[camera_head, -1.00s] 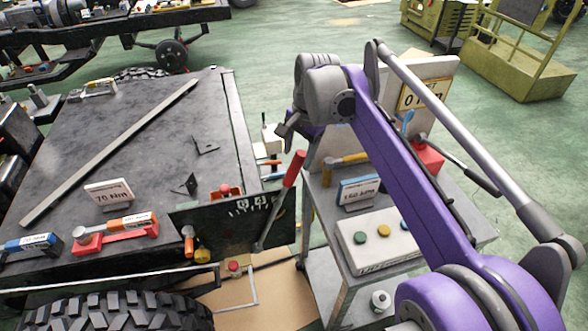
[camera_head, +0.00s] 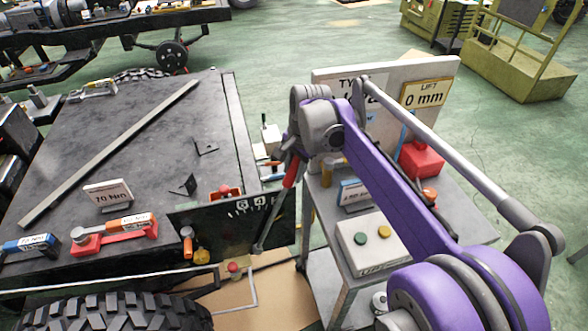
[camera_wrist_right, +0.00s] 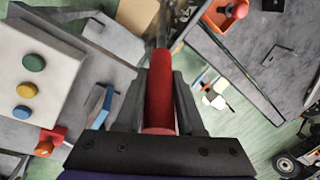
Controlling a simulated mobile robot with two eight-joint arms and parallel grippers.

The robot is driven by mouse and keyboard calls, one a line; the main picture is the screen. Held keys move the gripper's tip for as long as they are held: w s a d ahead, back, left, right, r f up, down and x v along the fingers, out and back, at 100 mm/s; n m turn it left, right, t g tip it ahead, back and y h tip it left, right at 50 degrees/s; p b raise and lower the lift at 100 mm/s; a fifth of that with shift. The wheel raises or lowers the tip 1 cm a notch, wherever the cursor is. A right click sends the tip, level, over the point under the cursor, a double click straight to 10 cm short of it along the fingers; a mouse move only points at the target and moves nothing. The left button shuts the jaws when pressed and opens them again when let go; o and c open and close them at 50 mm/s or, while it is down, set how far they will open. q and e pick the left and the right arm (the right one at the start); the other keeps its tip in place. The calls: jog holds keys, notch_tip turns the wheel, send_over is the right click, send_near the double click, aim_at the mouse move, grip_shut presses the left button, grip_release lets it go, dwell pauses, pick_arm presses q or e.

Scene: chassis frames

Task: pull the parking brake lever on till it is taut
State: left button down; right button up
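The parking brake lever (camera_head: 290,172) has a red grip on a grey shaft. It leans up to the right from beside a dark plate (camera_head: 220,232) with a marked scale, at the right end of the chassis table. My right gripper (camera_head: 298,155) is at the upper part of the red grip. In the right wrist view the red grip (camera_wrist_right: 160,95) lies between my two dark fingers (camera_wrist_right: 160,100) and fills the gap, so they look shut on it. The top of the grip is partly hidden in the head view. My left gripper is not in view.
A grey cart (camera_head: 465,215) stands right of the lever, with a button box (camera_head: 372,243), a blue sign and a red block (camera_head: 421,158). A large tyre (camera_head: 115,312) is at the front left. Green floor (camera_head: 285,60) is clear behind.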

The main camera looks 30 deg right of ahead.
grip_shut()
dwell(1.0)
